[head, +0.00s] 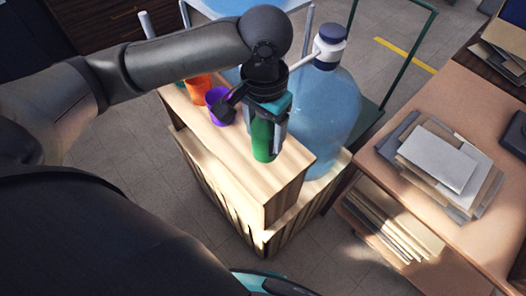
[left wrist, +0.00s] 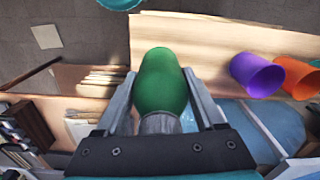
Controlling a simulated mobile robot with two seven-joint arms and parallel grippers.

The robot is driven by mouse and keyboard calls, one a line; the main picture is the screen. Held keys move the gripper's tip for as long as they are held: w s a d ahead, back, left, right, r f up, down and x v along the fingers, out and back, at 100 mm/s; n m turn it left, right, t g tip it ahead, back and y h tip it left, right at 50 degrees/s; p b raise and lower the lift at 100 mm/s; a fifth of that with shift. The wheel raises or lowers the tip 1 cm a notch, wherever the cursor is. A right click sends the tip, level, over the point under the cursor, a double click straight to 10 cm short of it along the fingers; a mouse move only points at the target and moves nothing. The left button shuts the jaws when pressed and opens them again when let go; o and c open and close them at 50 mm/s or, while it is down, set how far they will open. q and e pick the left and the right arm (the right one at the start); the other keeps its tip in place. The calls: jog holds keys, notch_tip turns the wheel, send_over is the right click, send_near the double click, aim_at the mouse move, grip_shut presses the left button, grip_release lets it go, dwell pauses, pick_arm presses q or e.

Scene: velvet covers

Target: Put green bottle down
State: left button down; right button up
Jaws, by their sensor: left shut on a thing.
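The green bottle (head: 263,138) is upright at the wooden crate top (head: 288,181), toward its near right part. It also shows between the fingers in the left wrist view (left wrist: 161,82). My left gripper (head: 268,125) is above and around the bottle, shut on it, with a finger on each side. I cannot tell whether the bottle's base touches the wood. My right gripper is not in view.
A purple cup (head: 219,104) and an orange cup (head: 199,88) stand behind the bottle on the same wood. A large blue water jug (head: 325,110) is close on the right. A desk with stacked folders (head: 438,160) is farther right. Bare wood lies in front.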

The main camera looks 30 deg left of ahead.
pick_arm(q)
notch_tip(320, 180, down, 8)
jog(key=shift+r+b, duration=0.2)
jog(key=shift+b, duration=0.4)
jog(key=shift+f, duration=0.1)
grip_release()
